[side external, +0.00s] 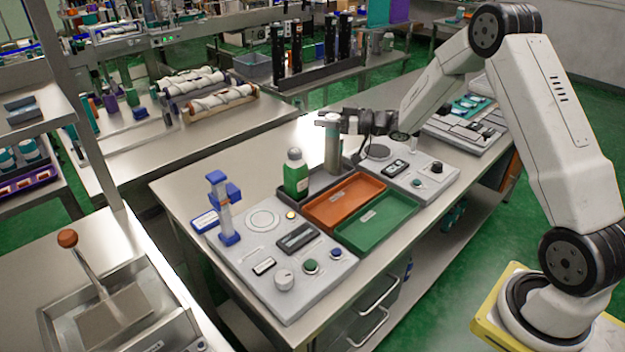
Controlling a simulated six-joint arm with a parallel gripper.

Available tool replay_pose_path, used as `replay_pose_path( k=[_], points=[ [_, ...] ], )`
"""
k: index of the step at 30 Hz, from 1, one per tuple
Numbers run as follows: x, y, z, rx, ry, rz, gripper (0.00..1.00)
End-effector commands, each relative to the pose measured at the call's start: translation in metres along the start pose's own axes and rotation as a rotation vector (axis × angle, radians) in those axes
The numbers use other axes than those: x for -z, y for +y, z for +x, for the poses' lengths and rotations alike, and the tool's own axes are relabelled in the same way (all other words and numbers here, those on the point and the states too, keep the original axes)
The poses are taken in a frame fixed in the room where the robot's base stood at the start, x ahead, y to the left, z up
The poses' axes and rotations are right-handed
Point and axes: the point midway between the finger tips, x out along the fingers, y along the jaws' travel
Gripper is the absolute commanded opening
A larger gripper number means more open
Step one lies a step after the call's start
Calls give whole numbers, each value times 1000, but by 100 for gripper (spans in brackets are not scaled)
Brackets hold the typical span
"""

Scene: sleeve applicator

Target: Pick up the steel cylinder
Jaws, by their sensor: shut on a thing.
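A green bottle (295,176) stands left of the cylinder. An orange tray (344,201) and a green tray (376,222) lie in front. A grey control panel (285,262) with a blue clamp (226,205) is at left; another panel (415,180) is at right.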

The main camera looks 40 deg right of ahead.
Motion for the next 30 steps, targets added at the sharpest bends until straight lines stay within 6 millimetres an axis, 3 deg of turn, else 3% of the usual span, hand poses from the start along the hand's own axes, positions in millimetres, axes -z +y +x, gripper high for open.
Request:
replay_pose_path(
  k=[15, 30],
  points=[
    [30, -43, -47, 0, 4, -4, 0],
    [34, -51, -56, 1, 3, -3, 0]
  ],
)
